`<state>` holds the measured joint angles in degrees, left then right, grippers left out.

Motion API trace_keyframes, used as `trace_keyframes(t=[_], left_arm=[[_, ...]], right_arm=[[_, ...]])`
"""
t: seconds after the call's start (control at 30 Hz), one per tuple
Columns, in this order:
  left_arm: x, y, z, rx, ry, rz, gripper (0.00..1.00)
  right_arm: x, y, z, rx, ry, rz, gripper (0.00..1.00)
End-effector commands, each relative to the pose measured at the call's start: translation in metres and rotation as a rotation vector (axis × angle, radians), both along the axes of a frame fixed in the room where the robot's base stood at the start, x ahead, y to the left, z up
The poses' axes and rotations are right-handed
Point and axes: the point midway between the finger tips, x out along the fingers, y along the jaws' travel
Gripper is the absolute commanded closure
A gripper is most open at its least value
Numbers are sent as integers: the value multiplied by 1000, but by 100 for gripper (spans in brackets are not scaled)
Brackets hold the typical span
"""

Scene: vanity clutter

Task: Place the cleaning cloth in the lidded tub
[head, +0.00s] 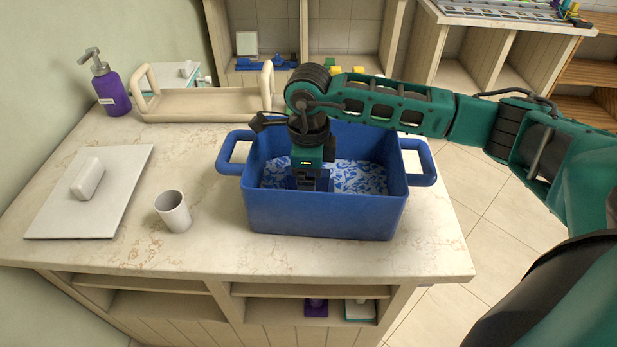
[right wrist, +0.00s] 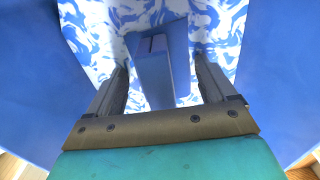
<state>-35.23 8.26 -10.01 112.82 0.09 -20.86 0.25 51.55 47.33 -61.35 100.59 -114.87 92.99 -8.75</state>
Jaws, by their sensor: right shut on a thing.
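A large blue tub (head: 320,218) with a loop handle at each end stands on the counter. Inside it lies a blue-and-white patterned surface (head: 360,178), also filling much of the right wrist view (right wrist: 100,35). I cannot tell whether it is a lid, a lining or cloth. My right gripper (head: 311,185) reaches down inside the tub walls. In the right wrist view its fingers (right wrist: 161,65) are shut on a blue upright block (right wrist: 157,75) that stands out against the pattern. No separate cleaning cloth can be made out for certain. My left gripper is not in view.
A white cup (head: 174,213) stands left of the tub. A white board (head: 60,218) carries a small pale block (head: 88,180). A purple pump bottle (head: 112,90) and a cream handled tray (head: 205,105) stand behind. The front right counter is clear.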

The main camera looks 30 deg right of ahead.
Motion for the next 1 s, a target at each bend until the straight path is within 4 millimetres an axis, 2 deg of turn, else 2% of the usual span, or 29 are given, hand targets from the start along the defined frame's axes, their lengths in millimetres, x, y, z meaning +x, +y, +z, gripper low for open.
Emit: trace_keyframes(t=[0.27, 0.3, 0.47, 0.77, 0.87, 1.0], left_arm=[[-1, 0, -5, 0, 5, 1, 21], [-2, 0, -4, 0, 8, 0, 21], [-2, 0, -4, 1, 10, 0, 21], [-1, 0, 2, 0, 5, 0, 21], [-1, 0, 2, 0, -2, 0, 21], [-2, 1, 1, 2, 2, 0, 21]], right_arm=[[0, 0, -3, 1, -1, 0, 46], [0, 0, -3, 0, -1, 0, 14], [0, 0, -2, 0, 0, 0, 0], [0, 0, 3, 0, 0, 0, 0], [1, 0, 15, 0, -4, 0, 0], [2, 0, 45, 0, -6, 1, 0]])
